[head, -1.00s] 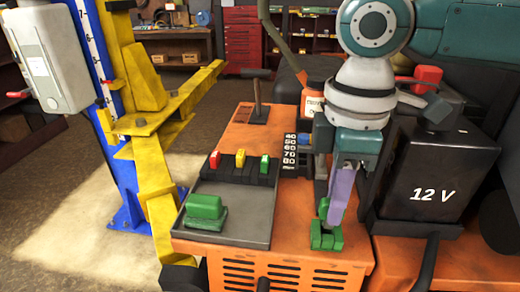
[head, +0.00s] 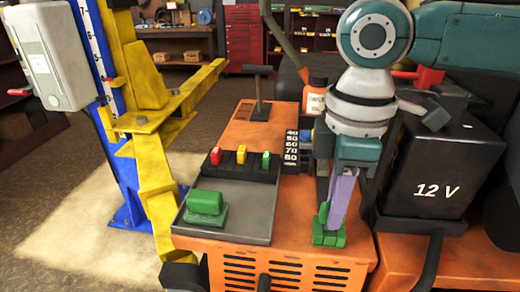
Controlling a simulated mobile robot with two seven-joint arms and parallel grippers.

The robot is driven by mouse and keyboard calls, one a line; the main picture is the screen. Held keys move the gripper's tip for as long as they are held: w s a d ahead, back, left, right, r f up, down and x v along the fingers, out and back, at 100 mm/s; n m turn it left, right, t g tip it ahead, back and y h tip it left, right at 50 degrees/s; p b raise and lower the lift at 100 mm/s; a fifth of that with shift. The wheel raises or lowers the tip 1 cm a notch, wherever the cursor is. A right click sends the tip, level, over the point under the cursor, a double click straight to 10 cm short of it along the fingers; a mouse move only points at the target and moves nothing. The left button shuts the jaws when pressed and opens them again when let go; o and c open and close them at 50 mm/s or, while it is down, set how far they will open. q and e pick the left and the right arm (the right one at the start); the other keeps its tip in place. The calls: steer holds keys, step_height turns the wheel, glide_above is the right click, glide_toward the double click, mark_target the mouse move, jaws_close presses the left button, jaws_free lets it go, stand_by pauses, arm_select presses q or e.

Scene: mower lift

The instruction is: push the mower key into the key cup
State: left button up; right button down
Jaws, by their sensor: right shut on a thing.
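My right gripper (head: 333,222) comes down from the upper right to the orange mower deck. Its long lavender finger (head: 343,195) faces the camera. It is shut on a small green piece, seemingly the mower key (head: 323,212), which shows at the left of the fingertips. Just below, on the deck, is a low blocky green part, seemingly the key cup (head: 329,239). The fingertips hide most of the key and the cup's upper part, so I cannot tell how deep the key sits. My left gripper is out of the picture.
Left of the gripper is a grey tray (head: 262,218) with a green block (head: 208,203). Red, yellow and green pieces (head: 241,155) stand behind it. A black 12 V battery (head: 440,178) is close on the right. The yellow lift arm (head: 157,190) stands at left.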

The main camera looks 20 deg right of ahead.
steer(key=shift+f, duration=0.45)
steer(key=c, duration=0.7)
jaws_free()
steer(key=shift+c, duration=0.2)
step_height(320, 180, up, 9)
steer(key=shift+r+b, duration=0.1)
steer(key=shift+b, duration=0.35)
steer(key=shift+r, duration=0.4)
